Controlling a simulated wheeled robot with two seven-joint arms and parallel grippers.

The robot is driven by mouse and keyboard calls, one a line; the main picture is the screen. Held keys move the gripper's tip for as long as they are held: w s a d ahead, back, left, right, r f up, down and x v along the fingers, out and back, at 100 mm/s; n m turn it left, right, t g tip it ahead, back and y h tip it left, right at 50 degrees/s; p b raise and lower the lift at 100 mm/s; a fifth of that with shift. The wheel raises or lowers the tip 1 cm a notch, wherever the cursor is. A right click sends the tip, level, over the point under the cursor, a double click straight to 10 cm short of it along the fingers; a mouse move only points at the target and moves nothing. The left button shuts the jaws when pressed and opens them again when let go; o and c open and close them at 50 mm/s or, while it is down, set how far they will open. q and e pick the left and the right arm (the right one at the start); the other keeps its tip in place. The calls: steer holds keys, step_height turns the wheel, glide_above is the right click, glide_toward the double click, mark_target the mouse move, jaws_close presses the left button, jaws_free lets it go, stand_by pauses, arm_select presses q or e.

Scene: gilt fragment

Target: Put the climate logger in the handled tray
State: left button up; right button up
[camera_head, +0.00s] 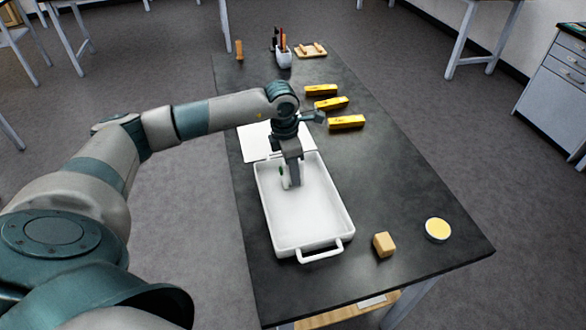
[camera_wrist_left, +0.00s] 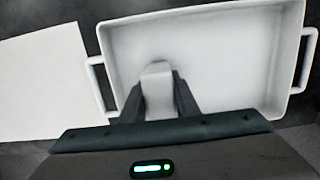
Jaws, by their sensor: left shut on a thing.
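The handled tray (camera_head: 318,246) is a white, shallow, rectangular tray with a handle at each short end, lying on the dark table. It also shows in the left wrist view (camera_wrist_left: 230,60). My left gripper (camera_head: 291,181) points down over the far part of the tray, within its walls. It is shut on a small pale thing, apparently the climate logger (camera_wrist_left: 157,78), between its fingers in the left wrist view. In the head view the logger is mostly hidden by the fingers. I cannot tell whether it touches the tray floor. My right gripper is not in view.
A white sheet (camera_head: 255,142) lies beyond the tray. Several yellow blocks (camera_head: 346,122) lie at the right. A tan block (camera_head: 384,244) and a round yellow-topped dish (camera_head: 438,229) are near the front right. A pen cup (camera_head: 284,58) stands at the back.

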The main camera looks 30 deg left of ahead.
arm_select(q)
steer(key=shift+f, duration=0.15)
steer(key=o, duration=1.1)
